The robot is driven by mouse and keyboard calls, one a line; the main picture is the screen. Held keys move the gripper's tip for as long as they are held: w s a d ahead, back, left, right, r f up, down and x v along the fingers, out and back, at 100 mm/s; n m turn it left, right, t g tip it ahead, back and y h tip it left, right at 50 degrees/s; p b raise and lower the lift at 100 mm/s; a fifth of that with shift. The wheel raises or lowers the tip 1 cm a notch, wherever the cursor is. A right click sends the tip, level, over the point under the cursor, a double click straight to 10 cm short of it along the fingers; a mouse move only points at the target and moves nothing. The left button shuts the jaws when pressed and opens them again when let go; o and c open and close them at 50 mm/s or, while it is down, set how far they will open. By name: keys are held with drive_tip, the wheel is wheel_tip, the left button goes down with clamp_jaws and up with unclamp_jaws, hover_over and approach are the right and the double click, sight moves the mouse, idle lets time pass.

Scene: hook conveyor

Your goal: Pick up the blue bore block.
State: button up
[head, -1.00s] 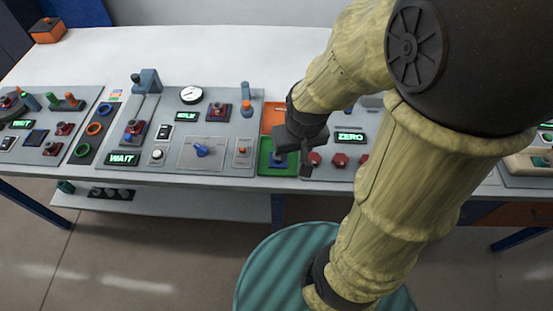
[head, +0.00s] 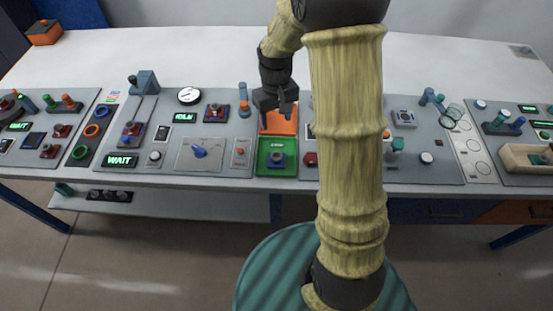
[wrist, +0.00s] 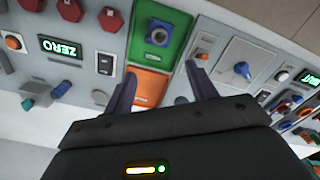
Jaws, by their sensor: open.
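The blue bore block (head: 277,160), a small blue block with a round dark hole, sits on the green pad (head: 262,168) near the front of the table. In the wrist view the block (wrist: 158,33) lies on the green pad (wrist: 181,22), beyond my fingers. My gripper (head: 277,114) is open and empty, over the orange pad (head: 287,126) just behind the green one. In the wrist view, its fingertips (wrist: 163,74) stand apart on either side of the orange pad (wrist: 150,86), with nothing between them. The block is apart from the fingers.
To the left is a grey panel with a blue knob (head: 199,151) and a small orange-button switch (head: 240,152). Red knobs (head: 310,158) stand to the right, partly behind my arm. A blue post with an orange base (head: 244,108) stands left of the orange pad.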

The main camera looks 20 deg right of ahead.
drive_tip(key=p, duration=0.2)
hover_over(276, 154)
drive_tip(key=f, duration=1.2)
drive_tip(key=shift+s+a+f, duration=0.1)
drive_tip(key=shift+s+f, duration=0.05)
drive_tip(key=shift+s, duration=0.25)
drive_tip(key=shift+s+f+p, duration=0.15)
drive_tip(key=shift+f+p, duration=0.6)
drive_tip(key=shift+f, duration=1.8)
drive_tip(key=shift+c, duration=0.5)
clamp_jaws()
drive_tip(key=shift+r, duration=0.15)
wheel_tip(276, 154, up, 10)
drive_tip(key=b, duration=0.1)
drive_tip(key=shift+b, duration=0.4)
